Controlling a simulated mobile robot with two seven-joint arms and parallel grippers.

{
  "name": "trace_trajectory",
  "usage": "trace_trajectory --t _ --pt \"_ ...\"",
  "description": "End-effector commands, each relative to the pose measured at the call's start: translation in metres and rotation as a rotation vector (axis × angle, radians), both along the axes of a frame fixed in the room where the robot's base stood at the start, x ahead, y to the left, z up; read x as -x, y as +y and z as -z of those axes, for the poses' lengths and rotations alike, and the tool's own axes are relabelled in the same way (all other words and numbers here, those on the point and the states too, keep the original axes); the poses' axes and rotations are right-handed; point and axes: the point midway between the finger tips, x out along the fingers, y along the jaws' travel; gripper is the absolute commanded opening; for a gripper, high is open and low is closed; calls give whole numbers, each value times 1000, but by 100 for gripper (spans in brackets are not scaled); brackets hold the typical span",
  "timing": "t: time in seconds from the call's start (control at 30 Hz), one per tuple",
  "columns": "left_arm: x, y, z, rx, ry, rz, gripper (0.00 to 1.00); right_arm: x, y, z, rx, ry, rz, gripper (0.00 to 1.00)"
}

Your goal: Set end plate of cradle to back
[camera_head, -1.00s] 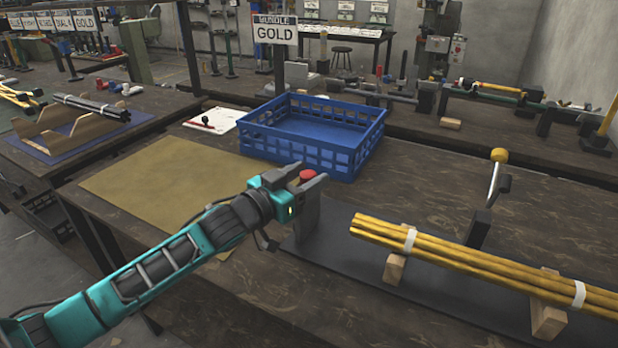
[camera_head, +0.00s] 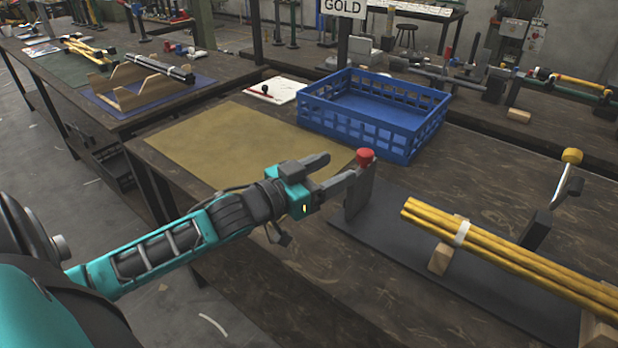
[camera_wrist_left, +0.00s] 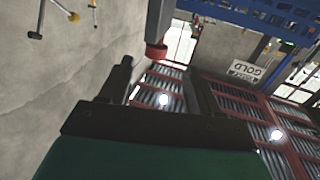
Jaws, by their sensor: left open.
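The cradle is a dark base (camera_head: 420,262) with wooden blocks (camera_head: 440,258) bearing a bundle of yellow rods (camera_head: 500,262) tied with white bands. Its grey end plate (camera_head: 359,196) stands upright at the bundle's left end, apart from the rods, with a red knob (camera_head: 365,157) on top. My left gripper (camera_head: 341,166) is open and empty just left of the plate, near knob height; whether a finger touches the plate is unclear. In the left wrist view, the red knob (camera_wrist_left: 157,51) shows beyond the open fingers (camera_wrist_left: 158,75). My right gripper is out of view.
A lever with a yellow knob (camera_head: 571,156) rises behind the rods. A blue crate (camera_head: 372,136) and a tan mat (camera_head: 225,140) lie on the bench behind the gripper. A second table at left holds a wooden rack (camera_head: 140,90) with dark rods. The bench in front is clear.

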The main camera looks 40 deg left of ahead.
Motion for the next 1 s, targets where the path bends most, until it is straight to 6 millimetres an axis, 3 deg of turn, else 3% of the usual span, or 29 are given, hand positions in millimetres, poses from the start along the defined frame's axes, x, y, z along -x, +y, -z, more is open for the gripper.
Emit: trace_trajectory --t 0.2,0.4,1.0 --pt "27 8 1 0 3 -1 62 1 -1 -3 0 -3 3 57" --pt "41 13 0 0 2 -1 62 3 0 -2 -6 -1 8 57" --pt "44 14 0 0 0 -1 62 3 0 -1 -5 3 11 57"
